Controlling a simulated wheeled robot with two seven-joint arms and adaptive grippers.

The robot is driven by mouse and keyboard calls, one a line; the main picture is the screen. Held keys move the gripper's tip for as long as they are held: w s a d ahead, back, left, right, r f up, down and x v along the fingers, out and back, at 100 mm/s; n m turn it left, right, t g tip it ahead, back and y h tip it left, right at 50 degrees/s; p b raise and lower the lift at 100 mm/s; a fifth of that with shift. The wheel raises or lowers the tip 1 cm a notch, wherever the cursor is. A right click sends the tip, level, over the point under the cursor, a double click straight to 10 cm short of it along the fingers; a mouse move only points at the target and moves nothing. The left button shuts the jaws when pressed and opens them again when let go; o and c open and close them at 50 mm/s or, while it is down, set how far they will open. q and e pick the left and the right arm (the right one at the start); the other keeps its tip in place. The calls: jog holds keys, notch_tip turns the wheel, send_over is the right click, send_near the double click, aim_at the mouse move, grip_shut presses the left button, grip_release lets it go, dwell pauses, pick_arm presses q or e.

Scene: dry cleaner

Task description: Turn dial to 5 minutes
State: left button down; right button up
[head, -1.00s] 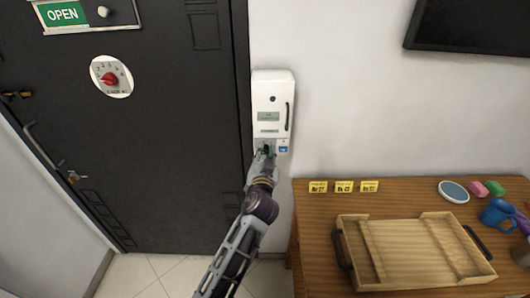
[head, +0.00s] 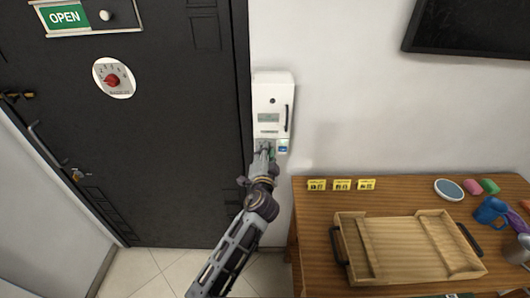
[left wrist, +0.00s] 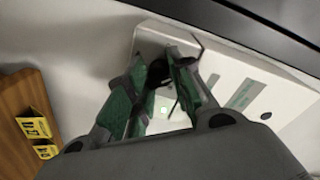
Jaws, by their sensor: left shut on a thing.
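A white wall unit (head: 272,97) hangs right of the dark door, with a small grey display (head: 268,118) and a black handle on its right side. My left gripper (head: 265,148) is at the unit's lower edge. In the left wrist view, its green-padded fingers (left wrist: 160,72) are shut around a small dark knob (left wrist: 157,71) on the unit. The fingers hide most of the knob, so its setting cannot be read. A round white dial plate with a red knob (head: 112,80) and numbers is on the door, apart from the gripper. My right gripper is not in view.
A door handle (head: 45,147) is at left. The floor before the door is clear.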

pick_arm(q)
jog(key=c, duration=1.2)
grip_release()
jog(key=shift+c, duration=0.2)
jog(key=shift+s, duration=0.1)
jog(key=s, duration=1.1)
jog(key=shift+s+a+r, duration=0.2)
jog(key=shift+s, duration=0.2)
